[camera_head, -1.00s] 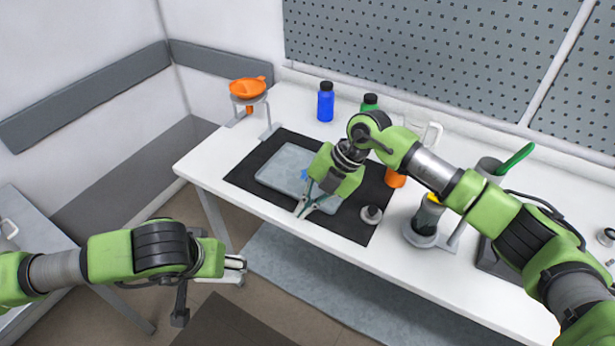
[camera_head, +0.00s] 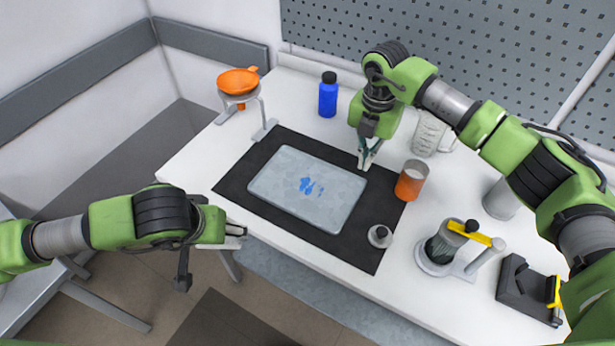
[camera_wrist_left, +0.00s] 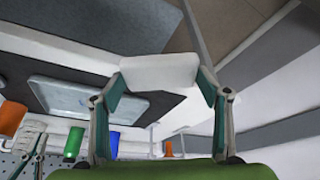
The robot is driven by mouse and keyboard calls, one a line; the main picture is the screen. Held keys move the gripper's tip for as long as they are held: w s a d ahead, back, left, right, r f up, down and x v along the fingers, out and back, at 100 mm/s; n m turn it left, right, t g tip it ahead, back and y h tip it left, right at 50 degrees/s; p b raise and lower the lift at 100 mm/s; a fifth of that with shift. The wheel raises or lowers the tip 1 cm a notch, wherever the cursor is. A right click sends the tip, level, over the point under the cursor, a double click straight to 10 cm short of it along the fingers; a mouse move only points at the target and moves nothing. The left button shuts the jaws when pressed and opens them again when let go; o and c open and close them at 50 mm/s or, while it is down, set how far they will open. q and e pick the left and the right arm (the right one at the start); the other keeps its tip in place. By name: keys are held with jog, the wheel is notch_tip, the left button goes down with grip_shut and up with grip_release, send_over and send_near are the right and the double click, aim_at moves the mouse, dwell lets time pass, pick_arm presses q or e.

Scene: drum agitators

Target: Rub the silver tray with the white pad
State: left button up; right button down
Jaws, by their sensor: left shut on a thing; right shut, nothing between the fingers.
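The silver tray (camera_head: 335,208) lies flat on a black mat (camera_head: 232,190) on the white bench, with blue smears (camera_head: 308,186) near its middle. The tray also shows in the left wrist view (camera_wrist_left: 65,97). My left gripper (camera_head: 238,237) is off the bench's front edge, left of the tray. The left wrist view shows it shut on the white pad (camera_wrist_left: 158,72), apart from the tray. My right gripper (camera_head: 367,160) is shut and empty near the tray's back right corner, beside the orange-filled beaker.
A blue bottle (camera_head: 328,96) and an orange funnel on a stand (camera_head: 238,82) are behind.

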aim_at(360, 187)
pick_arm(q)
jog(key=shift+s+f, duration=0.2)
jog(key=shift+s, duration=0.2)
pick_arm(e)
jog(key=shift+s+f, duration=0.25)
jog(key=shift+s, duration=0.15)
pick_arm(q)
jog(key=shift+s+f+b, duration=0.15)
jog(key=shift+s+b, duration=0.1)
jog(key=shift+b, duration=0.2)
pick_arm(e)
jog(key=shift+s+f, duration=0.3)
pick_arm(q)
jog(key=shift+b+x, duration=0.85)
jog(key=shift+x, duration=0.25)
pick_arm(e)
jog(key=f, duration=0.1)
jog(key=w+f, duration=0.1)
jog(key=f, duration=0.1)
jog(key=shift+f, duration=0.25)
pick_arm(q)
jog(key=shift+s, duration=0.2)
pick_arm(e)
jog(key=shift+s+r, duration=0.2)
jog(key=shift+s, duration=0.05)
pick_arm(q)
jog(key=shift+w, duration=0.15)
pick_arm(e)
jog(key=shift+w+f, duration=0.1)
jog(key=shift+w, duration=0.05)
